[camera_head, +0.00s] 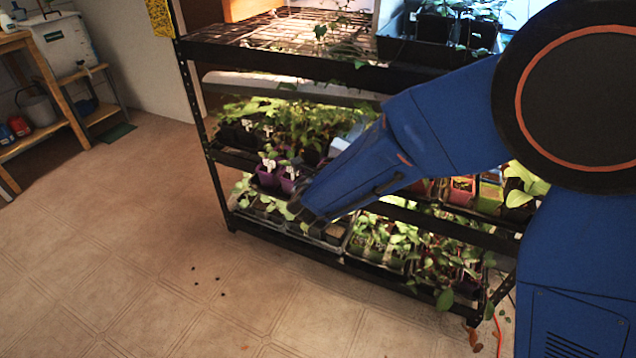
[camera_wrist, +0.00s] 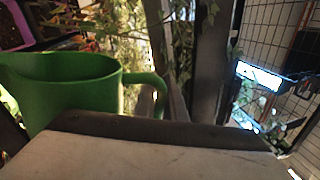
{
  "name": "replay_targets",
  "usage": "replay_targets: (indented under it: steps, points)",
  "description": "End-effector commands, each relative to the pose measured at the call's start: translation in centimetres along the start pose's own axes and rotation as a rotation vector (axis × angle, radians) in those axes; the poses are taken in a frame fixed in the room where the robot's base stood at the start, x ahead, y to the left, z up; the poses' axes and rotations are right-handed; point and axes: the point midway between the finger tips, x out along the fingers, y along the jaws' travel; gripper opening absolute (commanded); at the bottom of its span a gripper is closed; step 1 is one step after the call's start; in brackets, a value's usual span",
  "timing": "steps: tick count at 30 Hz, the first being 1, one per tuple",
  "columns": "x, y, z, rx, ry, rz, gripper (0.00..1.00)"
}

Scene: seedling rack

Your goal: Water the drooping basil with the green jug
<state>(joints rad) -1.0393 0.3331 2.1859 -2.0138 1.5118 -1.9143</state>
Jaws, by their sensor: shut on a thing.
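The green jug (camera_wrist: 65,92) stands out at the left of the wrist view, its open rim upward and its handle on the right side. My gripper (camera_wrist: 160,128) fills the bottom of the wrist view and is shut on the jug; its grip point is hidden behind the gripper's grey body. In the head view my arm reaches to the rack's middle and lower shelves, and the jug cannot be seen there. Leafy plants (camera_head: 290,122) crowd the middle shelf. I cannot tell which plant is the drooping basil.
The black rack (camera_head: 205,150) holds several pots and trays, with close uprights and shelf edges around my arm. Potted seedlings (camera_head: 385,240) fill the bottom shelf. A wooden bench (camera_head: 60,90) stands far left. The tiled floor (camera_head: 120,235) in front is mostly clear.

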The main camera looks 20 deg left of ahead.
Motion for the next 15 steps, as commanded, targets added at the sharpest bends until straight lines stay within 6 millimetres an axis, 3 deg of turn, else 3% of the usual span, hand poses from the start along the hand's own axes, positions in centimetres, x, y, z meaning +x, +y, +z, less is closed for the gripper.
replay_targets:
  steps: [15]
  points:
    - [0.04,-0.24,-0.31,-0.017,-0.003,-0.001,0.00]
